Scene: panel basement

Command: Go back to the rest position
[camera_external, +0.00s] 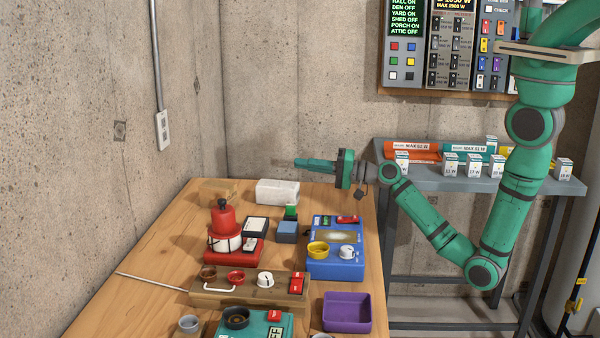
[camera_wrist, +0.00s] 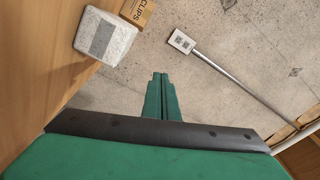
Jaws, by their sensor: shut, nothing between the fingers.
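My gripper (camera_external: 297,163) is on the green arm, level above the back of the wooden table, with its fingers pointing left. In the wrist view its two green fingers (camera_wrist: 161,97) lie together, with nothing between them. The fingers are apart from everything in view. A white block (camera_external: 277,192) lies on the table below the gripper; it also shows in the wrist view (camera_wrist: 104,37) at the upper left.
The table (camera_external: 150,252) holds a red device (camera_external: 235,249), a blue device (camera_external: 337,262), a wooden knob panel (camera_external: 215,297) and a purple tray (camera_external: 346,312). A grey shelf (camera_external: 480,182) with small boxes stands at right. Wall panels (camera_external: 450,45) hang behind. A conduit with a socket (camera_external: 162,130) runs down the wall.

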